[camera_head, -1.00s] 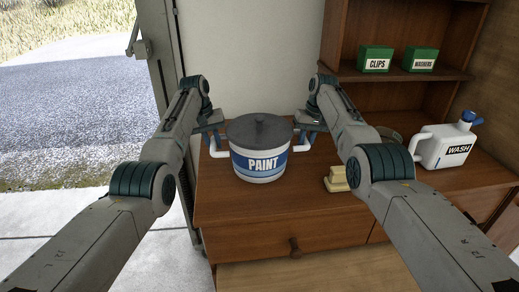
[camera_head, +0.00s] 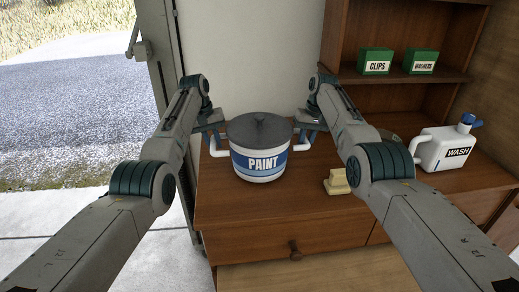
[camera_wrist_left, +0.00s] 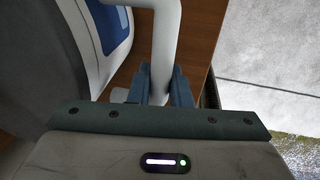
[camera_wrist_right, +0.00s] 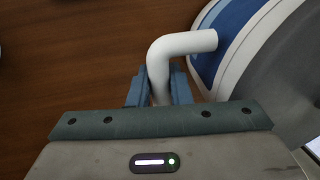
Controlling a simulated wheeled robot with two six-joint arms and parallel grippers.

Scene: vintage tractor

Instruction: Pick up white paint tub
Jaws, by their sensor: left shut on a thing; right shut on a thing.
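The white paint tub (camera_head: 259,163) has a blue PAINT label, a dark grey lid (camera_head: 259,129) and a white handle on each side. It is upright over the left part of the wooden cabinet top; I cannot tell whether it touches the wood. My left gripper (camera_head: 213,137) is shut on the tub's left handle, and the left wrist view shows this white handle (camera_wrist_left: 165,45) between the fingers. My right gripper (camera_head: 308,136) is shut on the right handle, and the right wrist view shows that bent white handle (camera_wrist_right: 180,48) between the fingers.
A cream block-like object (camera_head: 337,182) lies right of the tub. A white WASH jug (camera_head: 442,149) with a blue cap stands further right. Green CLIPS (camera_head: 376,61) and WASHERS (camera_head: 421,61) boxes sit on the shelf. The front cabinet top (camera_head: 270,215) is clear.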

